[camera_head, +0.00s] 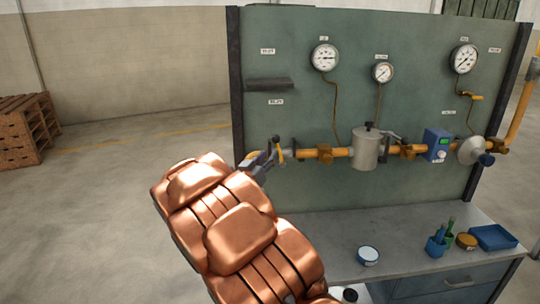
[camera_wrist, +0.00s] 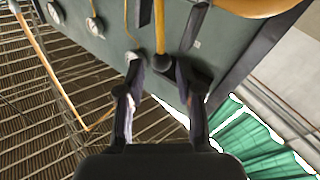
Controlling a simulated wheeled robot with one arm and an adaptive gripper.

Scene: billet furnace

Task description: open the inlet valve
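The panel's yellow pipe (camera_head: 335,153) runs level across the lower part of the green board. At its left end is a small yellow handle (camera_head: 279,151), which looks like the inlet valve's lever. My gripper (camera_head: 258,161) is beside this end, partly hidden by my copper arm. In the wrist view my gripper (camera_wrist: 162,72) is open, with its two fingers apart. A yellow bar with a dark end (camera_wrist: 160,32) reaches down between the fingertips. I cannot tell whether either finger touches it, or whether the bar is the lever or pipe.
A grey cylinder (camera_head: 366,149), a blue box (camera_head: 437,145) and several gauges (camera_head: 324,57) are on the board. Below is a bench (camera_head: 330,232) with a white-rimmed tin (camera_head: 368,255), blue cup (camera_head: 436,246) and blue tray (camera_head: 493,238). Wooden crates (camera_head: 27,128) stand left; floor between is clear.

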